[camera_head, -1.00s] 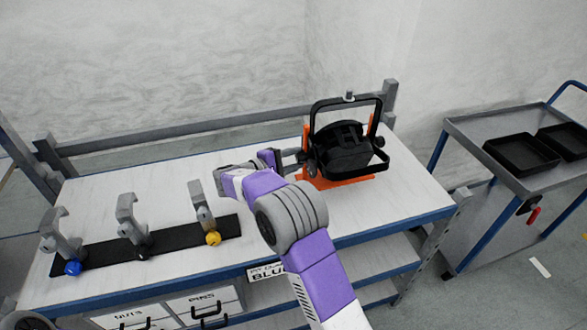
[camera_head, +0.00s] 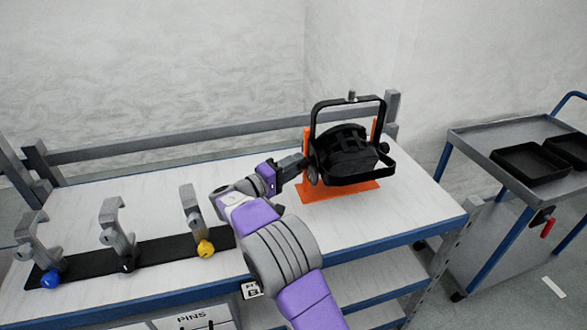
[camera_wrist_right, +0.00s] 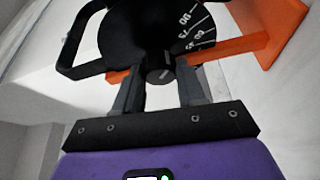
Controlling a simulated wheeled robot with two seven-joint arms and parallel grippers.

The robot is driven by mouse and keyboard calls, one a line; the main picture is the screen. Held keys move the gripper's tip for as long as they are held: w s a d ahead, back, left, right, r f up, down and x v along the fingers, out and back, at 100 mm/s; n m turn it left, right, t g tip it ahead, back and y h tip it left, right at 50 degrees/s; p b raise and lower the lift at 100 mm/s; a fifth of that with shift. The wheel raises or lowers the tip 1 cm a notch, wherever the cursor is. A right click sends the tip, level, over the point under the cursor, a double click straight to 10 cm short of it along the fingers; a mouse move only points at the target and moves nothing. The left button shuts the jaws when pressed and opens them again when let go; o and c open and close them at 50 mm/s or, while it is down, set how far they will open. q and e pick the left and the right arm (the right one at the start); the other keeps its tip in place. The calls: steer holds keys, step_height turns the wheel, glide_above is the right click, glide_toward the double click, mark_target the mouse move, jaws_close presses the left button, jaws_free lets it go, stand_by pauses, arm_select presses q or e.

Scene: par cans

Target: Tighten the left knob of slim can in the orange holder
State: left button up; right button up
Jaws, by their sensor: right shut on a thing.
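The slim black can (camera_head: 345,153) with its black yoke stands in the orange holder (camera_head: 340,192) at the back right of the bench. Its left knob (camera_wrist_right: 160,67) is a small dark cylinder in front of a dial with white marks, in the right wrist view. My right gripper (camera_head: 303,164) reaches the can's left side, and its fingers (camera_wrist_right: 159,82) are shut on the knob from either side. The contact itself is partly hidden in the head view. My left gripper is not in view.
Several grey clamps with blue, black and yellow knobs stand on a black strip (camera_head: 165,248) at the bench's left. A grey rail (camera_head: 180,143) runs behind the bench. A cart (camera_head: 480,140) with black trays stands at the right. The bench right of the holder is clear.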

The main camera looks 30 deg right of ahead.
stand_by(0.4)
steer(key=o, duration=1.1)
steer(key=shift+c, duration=0.2)
